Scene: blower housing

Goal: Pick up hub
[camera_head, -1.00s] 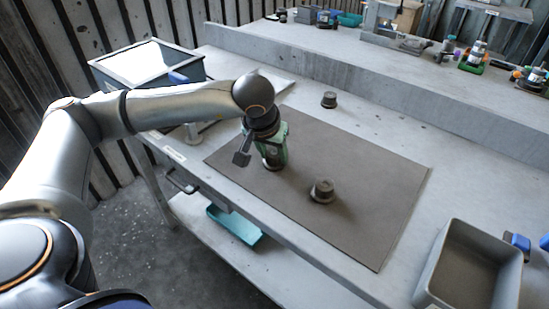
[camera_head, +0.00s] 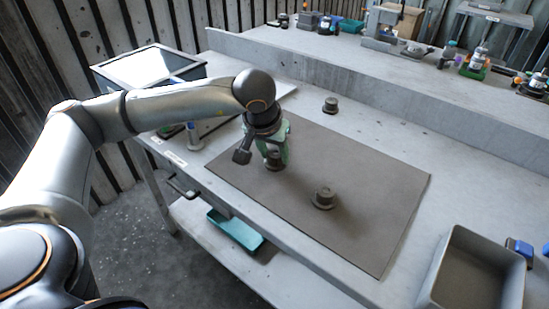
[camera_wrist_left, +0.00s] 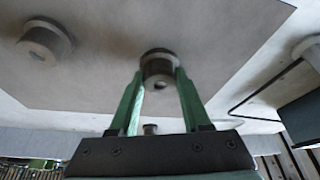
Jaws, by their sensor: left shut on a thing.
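A dark grey, round hub (camera_head: 275,163) is at the left part of the brown mat (camera_head: 345,165) in the head view. My left gripper (camera_head: 274,153) points down with its green fingers shut on this hub. In the left wrist view the hub (camera_wrist_left: 160,68) sits between the two fingertips (camera_wrist_left: 160,76). I cannot tell whether it touches the mat. A second, similar flanged part (camera_head: 323,196) stands on the mat to the right, and also shows in the wrist view (camera_wrist_left: 46,41). A third small dark part (camera_head: 330,105) stands behind the mat. My right gripper is not in view.
A grey open bin (camera_head: 473,268) is at the front right of the bench. A glass-topped case (camera_head: 150,68) stands at the left. A raised shelf (camera_head: 350,60) with tools runs along the back.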

